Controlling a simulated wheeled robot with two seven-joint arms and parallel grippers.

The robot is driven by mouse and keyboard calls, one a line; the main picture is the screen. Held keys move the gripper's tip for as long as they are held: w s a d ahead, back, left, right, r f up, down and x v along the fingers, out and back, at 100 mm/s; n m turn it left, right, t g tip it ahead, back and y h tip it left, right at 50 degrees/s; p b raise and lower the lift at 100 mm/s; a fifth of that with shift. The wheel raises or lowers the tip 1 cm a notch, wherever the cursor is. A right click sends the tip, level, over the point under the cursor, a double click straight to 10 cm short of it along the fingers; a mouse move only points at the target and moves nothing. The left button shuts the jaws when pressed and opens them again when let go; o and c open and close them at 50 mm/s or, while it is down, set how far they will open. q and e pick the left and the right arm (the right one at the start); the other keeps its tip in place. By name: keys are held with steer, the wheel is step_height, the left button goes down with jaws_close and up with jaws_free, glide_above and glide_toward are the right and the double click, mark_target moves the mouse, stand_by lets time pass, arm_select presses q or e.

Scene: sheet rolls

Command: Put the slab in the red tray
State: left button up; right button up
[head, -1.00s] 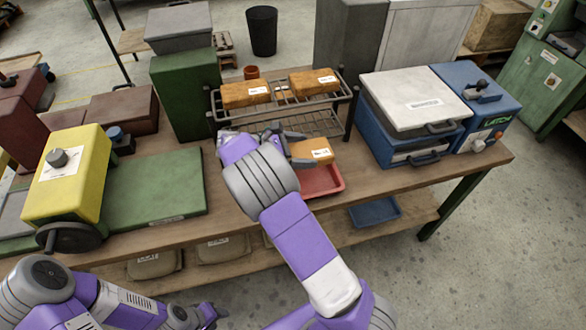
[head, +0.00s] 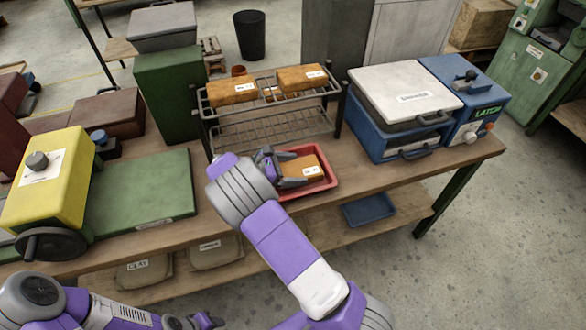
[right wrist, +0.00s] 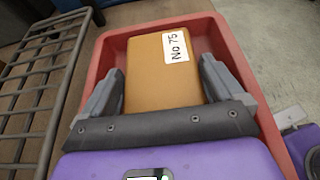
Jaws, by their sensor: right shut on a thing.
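The orange-brown slab (head: 299,169) with a white label is within the rim of the red tray (head: 322,184) on the bench. My right gripper (head: 284,168) is shut on the slab. In the right wrist view, the slab (right wrist: 152,77) lies between the two grey fingers of my right gripper (right wrist: 160,92), and its label reads "No 75". The red walls of the tray (right wrist: 107,53) surround it. I cannot tell if its underside touches the tray floor. My left gripper (head: 205,321) is low at the bottom edge, away from the slab; its jaws are unclear.
A wire rack (head: 270,128) stands behind the tray, with two similar slabs on top (head: 232,91) (head: 302,78). A blue press with a pale lid (head: 405,92) stands to the right. A green board (head: 140,190) and yellow machine (head: 45,178) are left. A blue tray (head: 368,210) sits on the lower shelf.

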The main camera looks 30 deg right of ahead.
steer(key=o, duration=1)
steer(key=shift+w+a+r, duration=0.1)
steer(key=shift+a+r, duration=0.05)
steer(key=shift+r, duration=0.05)
steer(key=p+v, duration=0.3)
steer(key=v, duration=0.8)
steer(key=shift+a+r, duration=0.1)
steer(key=shift+a, duration=0.2)
